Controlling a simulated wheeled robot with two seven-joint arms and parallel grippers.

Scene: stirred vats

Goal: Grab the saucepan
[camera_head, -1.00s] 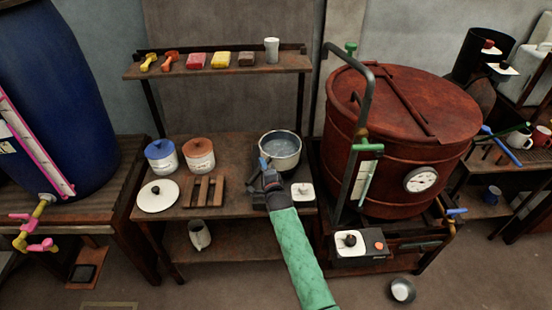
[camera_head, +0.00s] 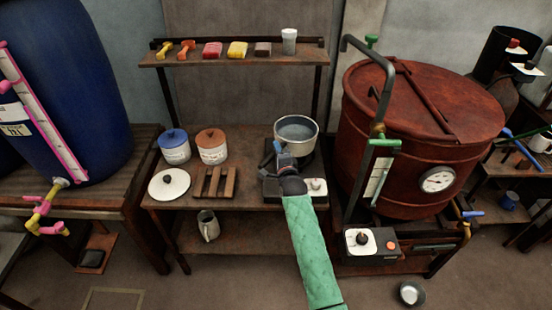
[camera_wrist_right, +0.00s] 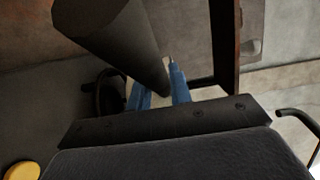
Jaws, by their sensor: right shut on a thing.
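The saucepan (camera_head: 313,143) is a metal pan with a greyish inside, upright over the dark hotplate (camera_head: 273,188) on the middle table. I cannot tell how much gap lies under it. My right gripper (camera_head: 280,152) reaches in from the front with its blue fingers at the pan's near left side, shut on its handle. In the right wrist view a thick dark handle (camera_wrist_right: 110,35) runs down to the blue fingers (camera_wrist_right: 160,92), which hide part of it. The rest of the handle is hidden in the head view. My left gripper is not in view.
A blue-lidded jar (camera_head: 174,150), an orange-lidded jar (camera_head: 212,150), a white lid (camera_head: 170,184) and a wooden rack (camera_head: 215,184) stand left of the hotplate. The red vat (camera_head: 400,150) with its pipe is close on the right. A shelf (camera_head: 235,60) runs behind.

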